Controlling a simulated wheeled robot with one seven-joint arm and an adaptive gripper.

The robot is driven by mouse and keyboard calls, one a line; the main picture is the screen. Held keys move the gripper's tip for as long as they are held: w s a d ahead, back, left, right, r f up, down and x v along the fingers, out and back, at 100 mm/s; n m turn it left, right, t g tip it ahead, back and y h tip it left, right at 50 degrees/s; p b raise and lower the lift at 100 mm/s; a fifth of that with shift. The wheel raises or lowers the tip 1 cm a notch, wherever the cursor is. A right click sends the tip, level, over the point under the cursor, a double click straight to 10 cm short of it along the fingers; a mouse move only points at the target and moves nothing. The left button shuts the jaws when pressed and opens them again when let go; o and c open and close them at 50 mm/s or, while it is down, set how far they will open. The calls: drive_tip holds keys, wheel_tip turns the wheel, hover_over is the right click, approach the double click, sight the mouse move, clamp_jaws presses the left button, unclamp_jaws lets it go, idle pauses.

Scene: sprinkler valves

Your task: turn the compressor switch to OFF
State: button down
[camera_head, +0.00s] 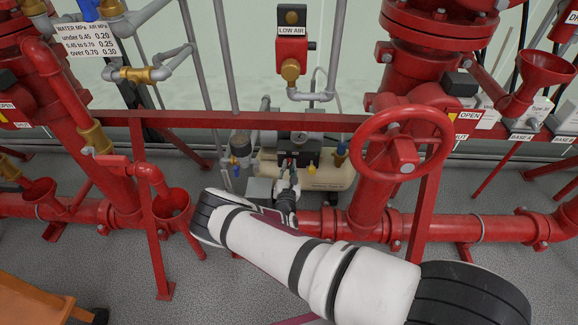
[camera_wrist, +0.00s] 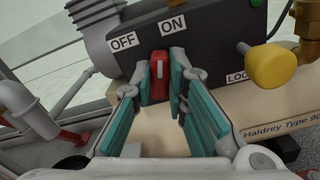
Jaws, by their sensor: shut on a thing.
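The compressor (camera_head: 330,174) has a tan tank and a dark control box (camera_wrist: 215,45). It stands on the floor behind the red pipe frame. In the wrist view the red switch (camera_wrist: 159,80) sits on the box below the OFF label (camera_wrist: 123,41) and the ON label (camera_wrist: 173,25). The white mark on the switch is nearly upright in the picture, nearer ON than OFF. My gripper (camera_wrist: 162,88) is shut on the switch, with one teal-padded finger on each side. In the head view my gripper (camera_head: 288,178) reaches the box, and the switch is too small to make out clearly.
A yellow knob (camera_wrist: 273,67) sticks out to the right of the switch. A horizontal red bar (camera_head: 230,120) crosses above the compressor. A red handwheel (camera_head: 402,143) and thick red pipes (camera_head: 450,228) stand close on the right.

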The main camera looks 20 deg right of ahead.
drive_tip(key=n, duration=0.6)
drive_tip(key=shift+a, duration=0.2)
drive_tip(key=n, duration=0.6)
drive_tip(key=shift+a+f+n, duration=0.15)
drive_tip(key=shift+f+n, duration=0.05)
drive_tip(key=shift+n, duration=0.1)
drive_tip(key=c, duration=1.6)
unclamp_jaws()
drive_tip(key=shift+w, duration=0.1)
drive_tip(key=v, duration=1.2)
drive_tip(key=shift+r, duration=0.1)
